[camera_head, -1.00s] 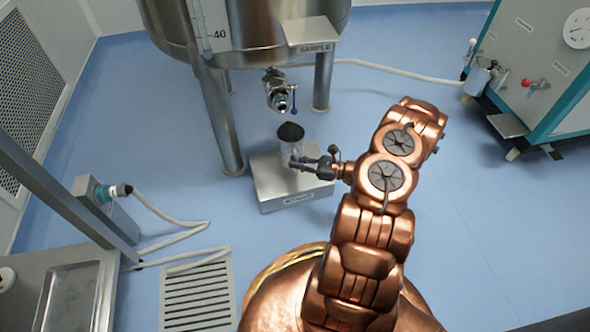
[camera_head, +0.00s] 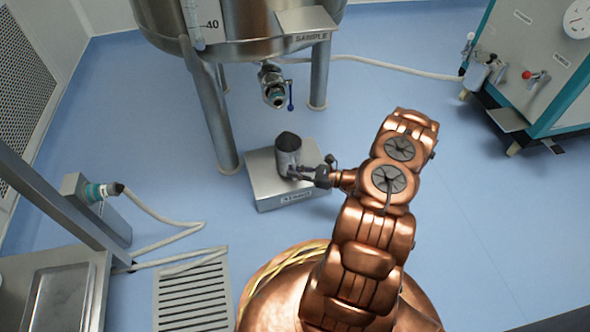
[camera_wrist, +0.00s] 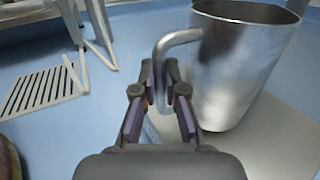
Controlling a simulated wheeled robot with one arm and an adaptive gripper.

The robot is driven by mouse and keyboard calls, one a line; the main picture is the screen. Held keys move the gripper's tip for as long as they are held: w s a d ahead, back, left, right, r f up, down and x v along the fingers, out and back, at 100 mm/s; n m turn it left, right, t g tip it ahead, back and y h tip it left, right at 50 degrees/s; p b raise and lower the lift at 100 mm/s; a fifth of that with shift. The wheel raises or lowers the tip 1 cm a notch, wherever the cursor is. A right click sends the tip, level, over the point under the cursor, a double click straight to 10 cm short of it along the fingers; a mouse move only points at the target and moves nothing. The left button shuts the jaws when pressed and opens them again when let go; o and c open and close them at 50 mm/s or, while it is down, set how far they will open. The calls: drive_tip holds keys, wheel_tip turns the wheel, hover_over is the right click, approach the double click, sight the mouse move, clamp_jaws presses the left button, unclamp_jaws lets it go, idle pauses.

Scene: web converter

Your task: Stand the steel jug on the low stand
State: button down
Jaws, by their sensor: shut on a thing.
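The steel jug (camera_head: 288,154) is upright over the low stand (camera_head: 265,190), a grey metal block on the floor under the tank's outlet. In the wrist view the jug (camera_wrist: 238,70) fills the upper right, with its handle toward me. My gripper (camera_head: 296,173) is shut on the jug's handle; the fingers (camera_wrist: 160,88) close around its lower part in the wrist view. The stand's top (camera_wrist: 270,140) lies below the jug. I cannot tell whether the jug's base touches it.
A large steel tank (camera_head: 250,40) on legs stands behind, its outlet valve (camera_head: 272,85) above and behind the jug. A machine with a gauge (camera_head: 540,70) is at the right. A hose end (camera_head: 105,190) and a floor grate (camera_head: 192,295) are at the left. The floor at the right is clear.

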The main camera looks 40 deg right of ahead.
drive_tip(key=shift+f, duration=0.45)
drive_tip(key=shift+a+f, duration=0.1)
drive_tip(key=shift+f, duration=0.4)
drive_tip(key=c, duration=1.2)
unclamp_jaws()
drive_tip(key=shift+o, duration=0.2)
drive_tip(key=v, duration=1.2)
